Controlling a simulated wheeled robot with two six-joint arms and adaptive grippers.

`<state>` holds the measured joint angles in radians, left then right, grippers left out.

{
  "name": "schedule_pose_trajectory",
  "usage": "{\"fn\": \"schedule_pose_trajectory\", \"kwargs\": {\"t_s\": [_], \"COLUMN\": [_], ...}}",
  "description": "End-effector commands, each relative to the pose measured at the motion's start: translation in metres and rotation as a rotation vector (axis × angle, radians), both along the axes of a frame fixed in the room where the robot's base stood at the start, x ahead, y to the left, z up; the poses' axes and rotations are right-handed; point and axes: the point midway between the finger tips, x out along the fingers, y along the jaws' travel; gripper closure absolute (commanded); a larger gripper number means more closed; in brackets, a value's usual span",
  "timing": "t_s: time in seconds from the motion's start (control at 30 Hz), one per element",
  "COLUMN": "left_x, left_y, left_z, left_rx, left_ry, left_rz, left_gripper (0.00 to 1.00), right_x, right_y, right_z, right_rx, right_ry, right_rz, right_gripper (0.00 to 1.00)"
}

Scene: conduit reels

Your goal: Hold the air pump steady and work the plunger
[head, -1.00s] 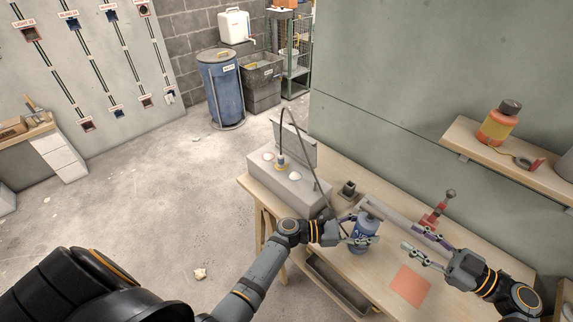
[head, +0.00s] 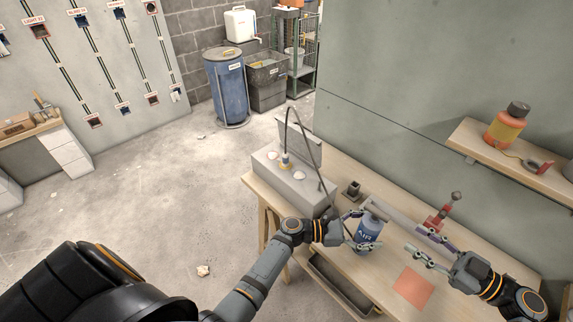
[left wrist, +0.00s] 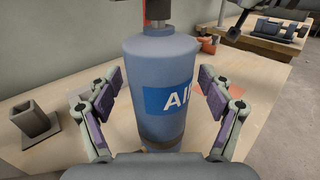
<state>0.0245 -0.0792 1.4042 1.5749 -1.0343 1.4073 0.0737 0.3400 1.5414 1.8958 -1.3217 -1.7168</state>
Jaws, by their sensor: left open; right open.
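The air pump (head: 366,236) is a blue-grey cylinder with an "AIR" label, standing upright on the wooden bench. My left gripper (head: 362,229) is open, a finger on each side of the pump; in the left wrist view gaps show between the fingers and the body. My right gripper (head: 414,240) is open and empty, right of the pump and apart from it. The pump's top is partly hidden in the head view.
A grey box (head: 290,188) with a cable stands on the bench's left end. A small dark square holder (head: 351,190), a red tool with a round knob (head: 442,213) and an orange mat (head: 413,287) lie around the pump. A wall shelf (head: 500,160) juts out at right.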

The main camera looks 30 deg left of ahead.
Motion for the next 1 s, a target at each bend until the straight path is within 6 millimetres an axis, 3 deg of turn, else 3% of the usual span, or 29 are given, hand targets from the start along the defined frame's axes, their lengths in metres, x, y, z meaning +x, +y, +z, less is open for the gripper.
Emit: {"fn": "schedule_pose_trajectory", "kwargs": {"t_s": [0.17,0.6,0.77,1.0], "left_x": [-0.005,-0.054,-0.06,-0.061], "left_y": [0.01,0.092,0.103,0.104], "left_z": [-0.001,-0.001,0.0,0.0], "left_rx": [0.002,0.004,0.002,0.0], "left_ry": [0.001,0.001,0.001,0.0], "left_rz": [0.001,0.0,-0.001,0.0], "left_gripper": [0.19,0.19,0.19,0.19], "right_x": [0.0,0.0,0.0,0.0], "right_y": [0.0,0.0,0.0,0.0], "right_z": [0.0,0.0,0.0,0.0], "right_rx": [0.0,0.0,0.0,0.0], "right_ry": [0.0,0.0,0.0,0.0], "right_rz": [0.0,0.0,0.0,0.0], "right_gripper": [0.57,0.57,0.57,0.57]}}
